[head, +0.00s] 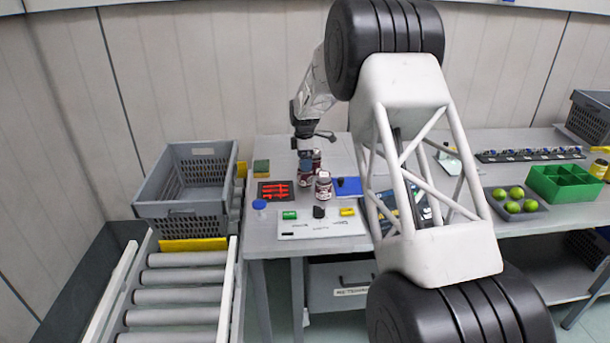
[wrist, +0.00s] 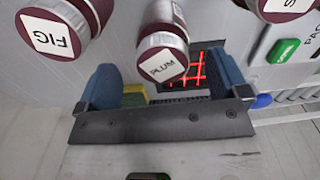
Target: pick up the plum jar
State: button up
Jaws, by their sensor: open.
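The plum jar (wrist: 162,42) has a silver lid, a dark red body and a white label reading PLUM. In the wrist view it lies between the two blue fingertips of my gripper (wrist: 163,68), with gaps on both sides. My gripper is open and I see no contact. In the head view my gripper (head: 306,163) points down over dark red jars (head: 323,187) on the table. From there I cannot tell which jar is plum, as the gripper partly covers them.
A fig jar (wrist: 62,26) stands left of the plum jar in the wrist view. Another labelled jar (wrist: 290,6) is at the upper right, cut off. A dark tray with red parts (head: 274,191) and a white board (head: 320,228) lie nearby. A grey crate (head: 185,208) stands at the left.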

jog(key=shift+f, duration=0.1)
jog(key=shift+s+a+f, duration=0.1)
jog(key=shift+s+f, duration=0.05)
jog(key=shift+f, duration=2.35)
jog(key=shift+c, duration=0.4)
jog(key=c, duration=1.2)
jog(key=shift+r, duration=5.05)
jog(key=shift+c, duration=0.2)
jog(key=shift+a, duration=0.1)
